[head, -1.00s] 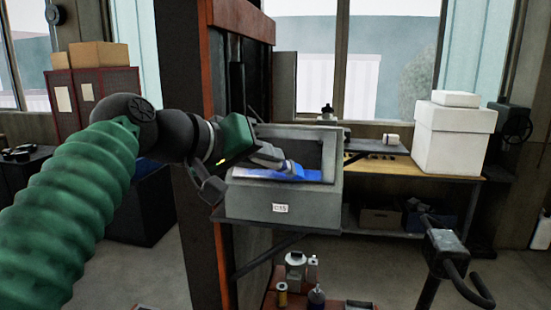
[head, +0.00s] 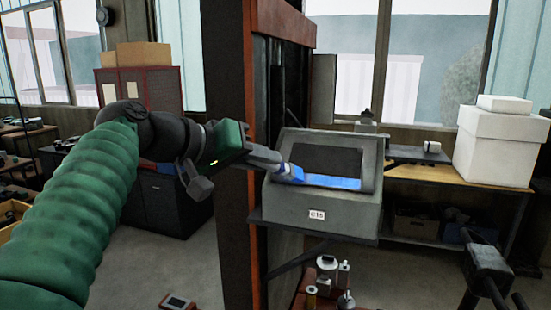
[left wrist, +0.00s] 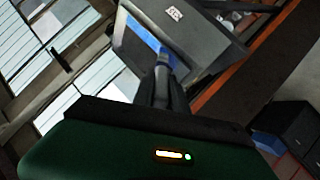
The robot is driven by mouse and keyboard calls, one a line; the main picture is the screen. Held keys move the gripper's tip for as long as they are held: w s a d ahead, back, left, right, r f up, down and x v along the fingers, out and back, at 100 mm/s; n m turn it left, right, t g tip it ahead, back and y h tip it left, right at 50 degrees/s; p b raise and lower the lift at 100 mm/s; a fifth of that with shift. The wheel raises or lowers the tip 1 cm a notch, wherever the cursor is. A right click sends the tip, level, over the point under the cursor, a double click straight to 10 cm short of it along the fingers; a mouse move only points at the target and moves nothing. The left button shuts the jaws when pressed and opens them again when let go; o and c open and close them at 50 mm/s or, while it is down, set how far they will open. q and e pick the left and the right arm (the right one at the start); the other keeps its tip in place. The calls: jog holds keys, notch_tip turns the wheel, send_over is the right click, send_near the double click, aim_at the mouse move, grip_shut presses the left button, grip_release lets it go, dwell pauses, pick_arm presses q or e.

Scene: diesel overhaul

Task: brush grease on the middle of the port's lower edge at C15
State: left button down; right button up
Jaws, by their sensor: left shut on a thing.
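The grey box labelled C15 (head: 317,214) stands on a bracket beside the dark column, its port (head: 330,160) facing me. A blue band (head: 335,182) runs along the port's lower edge; I cannot tell if it is grease or paint. My left gripper (head: 245,157) is shut on a brush (head: 266,156) with a grey handle and a blue tip. The tip is at the left end of the lower edge; contact is unclear. In the left wrist view the brush (left wrist: 163,60) points at the blue band (left wrist: 143,34).
The dark column (head: 234,190) with orange edges stands just left of the box. A small shelf (head: 325,295) with bottles is below. A workbench (head: 450,172) with a white box (head: 495,145) is behind to the right. A black handled device (head: 490,265) stands at lower right.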

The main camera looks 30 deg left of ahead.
pick_arm(q)
jog(key=shift+s+a, duration=0.1)
jog(key=shift+a, duration=0.4)
jog(key=a, duration=0.1)
jog(key=a+p, duration=0.1)
jog(key=a, duration=0.1)
jog(key=shift+s+a, duration=0.15)
jog(key=shift+s, duration=0.25)
jog(key=s+d+r+p, duration=0.1)
jog(key=s+r+p, duration=0.2)
jog(key=r, duration=0.2)
jog(key=shift+s, duration=0.3)
